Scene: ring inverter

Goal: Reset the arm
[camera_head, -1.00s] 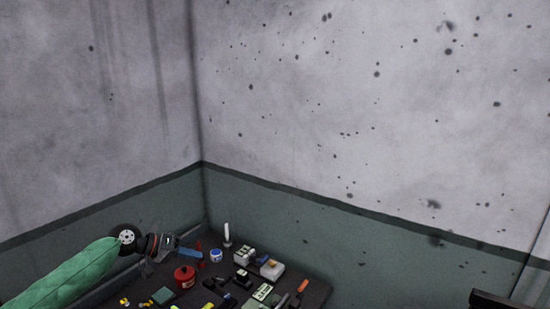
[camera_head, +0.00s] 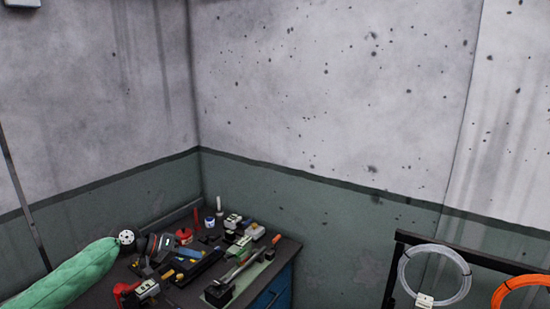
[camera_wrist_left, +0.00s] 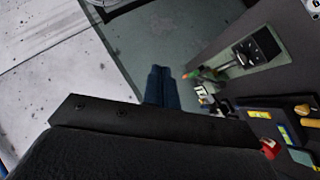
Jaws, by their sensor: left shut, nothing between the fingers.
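My left arm in its green sleeve comes in from the lower left of the head view. Its gripper (camera_head: 168,243) is above the cluttered workbench (camera_head: 292,244), among the tools in the picture, and its fingertips are hard to pick out there. In the left wrist view the two dark blue fingers (camera_wrist_left: 161,84) lie side by side, shut and empty, with the bench and its tools to their right. My right arm and gripper are not in view.
The bench holds a red pot (camera_head: 183,236), a blue-and-white container (camera_head: 210,222) and several small tools and parts. A black rack (camera_head: 398,262) with a white cable coil (camera_head: 434,277) and an orange coil (camera_head: 520,292) stands at the right. Walls meet behind the bench.

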